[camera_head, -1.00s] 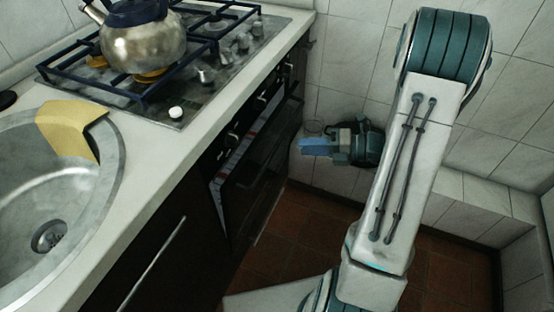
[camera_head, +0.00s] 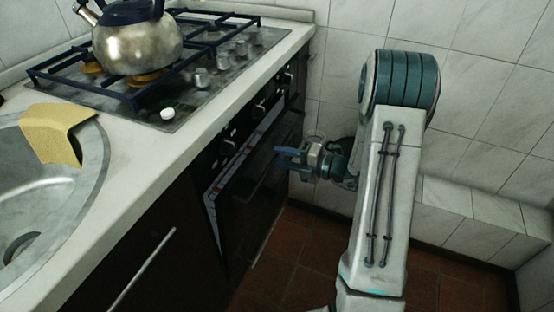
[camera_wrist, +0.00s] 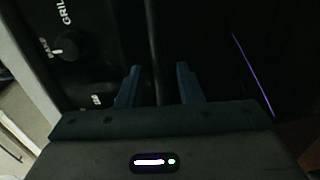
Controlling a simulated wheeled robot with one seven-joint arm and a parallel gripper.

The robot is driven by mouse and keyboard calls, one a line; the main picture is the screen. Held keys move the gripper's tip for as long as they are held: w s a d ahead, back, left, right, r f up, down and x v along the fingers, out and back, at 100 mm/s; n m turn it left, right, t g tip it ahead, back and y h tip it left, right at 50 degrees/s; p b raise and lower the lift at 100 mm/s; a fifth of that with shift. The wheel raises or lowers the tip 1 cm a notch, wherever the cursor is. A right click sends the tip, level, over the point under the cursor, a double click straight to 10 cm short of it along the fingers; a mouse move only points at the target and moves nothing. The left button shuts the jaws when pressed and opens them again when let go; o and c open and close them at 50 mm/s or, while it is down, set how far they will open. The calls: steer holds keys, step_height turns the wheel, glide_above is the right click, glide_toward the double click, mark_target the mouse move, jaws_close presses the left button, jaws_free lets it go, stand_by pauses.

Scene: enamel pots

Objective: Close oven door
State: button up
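The dark oven door (camera_head: 252,205) is in the cabinet front under the stove. It stands slightly ajar, tilted out at its top, with a pale strip (camera_head: 238,165) showing in the gap. My gripper (camera_head: 280,154) is beside the door's upper part, its fingers pointing left at it. In the wrist view, the two blue fingers of my gripper (camera_wrist: 158,84) are apart, with a dark bar-like edge (camera_wrist: 158,50) between their lines. I cannot tell whether they touch the door. An oven knob (camera_wrist: 66,47) shows at the left there.
A kettle (camera_head: 138,45) stands on the gas stove (camera_head: 190,85). A sink (camera_head: 45,195) with a yellow cloth (camera_head: 58,135) is at the left. A tiled wall (camera_head: 470,90) and low ledge (camera_head: 465,215) bound the right side. Brown floor (camera_head: 300,265) lies open before the oven.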

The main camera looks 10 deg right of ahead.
steer(key=shift+x, duration=1.1)
